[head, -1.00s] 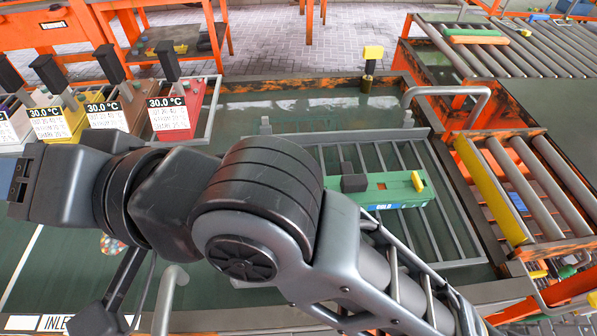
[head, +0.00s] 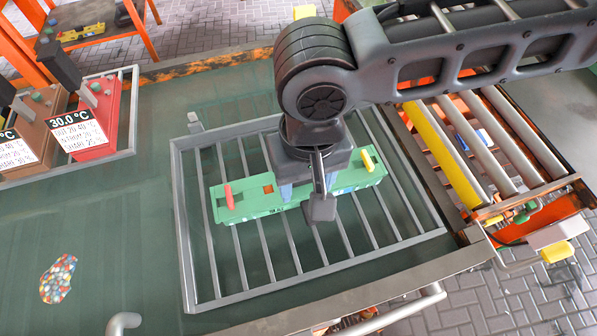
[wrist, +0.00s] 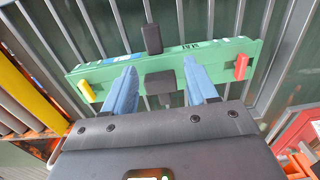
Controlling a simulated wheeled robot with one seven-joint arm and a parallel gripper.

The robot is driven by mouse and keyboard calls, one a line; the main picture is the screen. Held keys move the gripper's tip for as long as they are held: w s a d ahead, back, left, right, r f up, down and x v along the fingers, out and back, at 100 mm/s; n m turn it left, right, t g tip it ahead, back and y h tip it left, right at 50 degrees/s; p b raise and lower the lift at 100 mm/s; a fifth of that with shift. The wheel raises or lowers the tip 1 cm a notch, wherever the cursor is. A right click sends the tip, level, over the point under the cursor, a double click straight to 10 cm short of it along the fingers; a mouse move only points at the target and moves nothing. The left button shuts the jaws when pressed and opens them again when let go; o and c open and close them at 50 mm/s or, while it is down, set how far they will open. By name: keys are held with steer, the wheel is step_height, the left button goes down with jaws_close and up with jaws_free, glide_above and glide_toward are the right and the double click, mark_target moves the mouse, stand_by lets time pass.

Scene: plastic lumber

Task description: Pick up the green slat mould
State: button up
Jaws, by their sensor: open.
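The green slat mould (head: 255,200) lies across the bars of a grey metal rack (head: 181,225). It has a red piece near its left end and a yellow piece near its right end. My gripper (head: 306,198) is over the mould, and hides its middle in the head view. In the wrist view the mould (wrist: 215,58) lies just ahead of the open blue fingers of my gripper (wrist: 162,90). A dark block stands at its far edge and another dark block lies between the fingers. I cannot tell whether the fingers touch the mould.
Red and brown boxes with labels (head: 95,120) stand at the left. A patch of coloured pellets (head: 58,279) lies on the green surface, and a grey handle (head: 400,310) is in front.

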steer(key=shift+w+d+f, duration=0.1)
steer(key=shift+w+d, duration=0.05)
steer(key=shift+d, duration=0.2)
steer(key=shift+d+f, duration=0.1)
steer(key=shift+f, duration=0.2)
steer(key=shift+s+f+p, duration=0.2)
steer(key=shift+f+p, duration=0.15)
steer(key=shift+f, duration=1.45)
steer(key=shift+s+f+p, duration=0.15)
steer(key=shift+f+p, duration=0.2)
steer(key=shift+f, duration=1.4)
steer(key=shift+c, duration=0.4)
jaws_close()
steer(key=shift+r, duration=0.1)
